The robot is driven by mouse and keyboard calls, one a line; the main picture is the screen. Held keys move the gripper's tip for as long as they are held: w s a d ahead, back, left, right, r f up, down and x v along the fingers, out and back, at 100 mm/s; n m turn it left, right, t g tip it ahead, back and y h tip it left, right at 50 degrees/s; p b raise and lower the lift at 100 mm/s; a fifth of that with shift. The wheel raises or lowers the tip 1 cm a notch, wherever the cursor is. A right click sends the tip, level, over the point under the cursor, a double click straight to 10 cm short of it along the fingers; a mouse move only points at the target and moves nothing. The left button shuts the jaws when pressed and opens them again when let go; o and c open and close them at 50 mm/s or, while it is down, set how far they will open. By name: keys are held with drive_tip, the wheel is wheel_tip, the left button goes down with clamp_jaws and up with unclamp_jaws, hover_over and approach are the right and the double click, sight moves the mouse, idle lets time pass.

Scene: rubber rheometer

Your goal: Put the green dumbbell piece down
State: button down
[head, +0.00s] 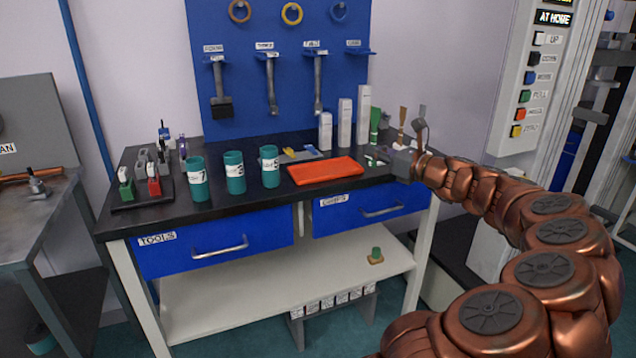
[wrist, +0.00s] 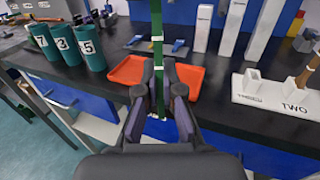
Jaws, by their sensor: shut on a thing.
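My gripper (wrist: 158,84) is shut on the green dumbbell piece (wrist: 157,52), a narrow strip standing upright between the fingers in the wrist view. A pale mark shows on the strip above the fingers. The strip reaches above and below the fingertips, in front of the orange tray (wrist: 190,80). In the head view my gripper (head: 378,160) is over the right end of the black bench, right of the orange tray (head: 325,171). Small green parts show around the gripper there. Whether the piece touches anything below cannot be told.
Several white blocks (head: 345,124) stand behind the tray. A white holder (wrist: 272,98) marked TWO is on the right. Teal cups (head: 234,172) stand left of the tray. The tray looks empty. A small green piece (head: 376,254) is on the lower shelf.

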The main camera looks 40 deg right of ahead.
drive_tip(key=shift+w+a+f, duration=0.1)
drive_tip(key=shift+w+f, duration=0.3)
drive_tip(key=w+a+b, duration=0.1)
drive_tip(key=w, duration=0.4)
drive_tip(key=w+a+f, duration=0.1)
drive_tip(key=w+a, duration=0.1)
drive_tip(key=w, duration=0.3)
drive_tip(key=w+a+b, duration=0.1)
drive_tip(key=w, duration=0.3)
drive_tip(key=shift+w+a+f+b, duration=0.15)
drive_tip(key=shift+w+b, duration=0.15)
drive_tip(key=shift+w, duration=0.1)
drive_tip(key=shift+f+b, duration=0.7)
drive_tip(key=shift+f, duration=1)
drive_tip(key=shift+f, duration=0.15)
drive_tip(key=c, duration=1.3)
unclamp_jaws()
drive_tip(key=shift+s+r, duration=0.2)
drive_tip(key=shift+s, duration=0.15)
drive_tip(key=s, duration=0.3)
drive_tip(key=s+p, duration=0.1)
drive_tip(key=s, duration=0.3)
drive_tip(key=s+p, duration=0.1)
drive_tip(key=s, duration=0.3)
drive_tip(key=shift+s+d, duration=0.1)
drive_tip(key=shift+d, duration=0.15)
